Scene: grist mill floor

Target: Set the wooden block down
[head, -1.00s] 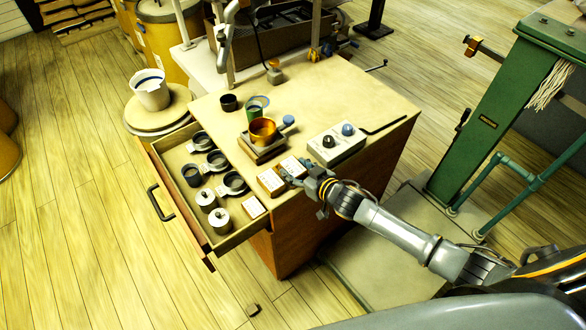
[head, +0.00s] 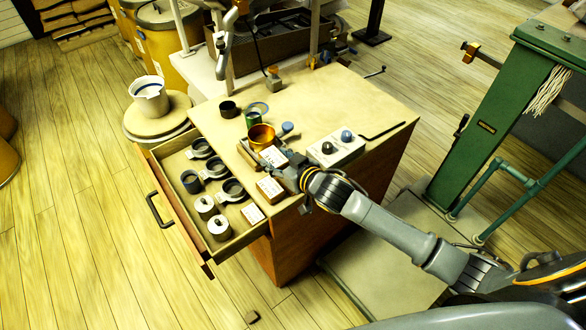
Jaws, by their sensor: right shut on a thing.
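The wooden block (head: 273,157), with a white label on its top, is at the near side of the brass cup (head: 261,136). My right gripper (head: 285,172) is shut on it at the block's near right end. The gripper's wrist hides part of that end. I cannot tell whether the block touches the tabletop (head: 340,95) or is just above it. A second labelled block (head: 269,187) lies on the tabletop's near edge, left of my gripper. My left gripper is not in view.
A grey box with two knobs (head: 336,148) stands right of the gripper. The open drawer (head: 172,167) at left holds several rings and weights, plus a labelled piece (head: 252,214). A black cup (head: 228,109) and a green cup (head: 252,118) stand behind. The tabletop's back right is mostly clear.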

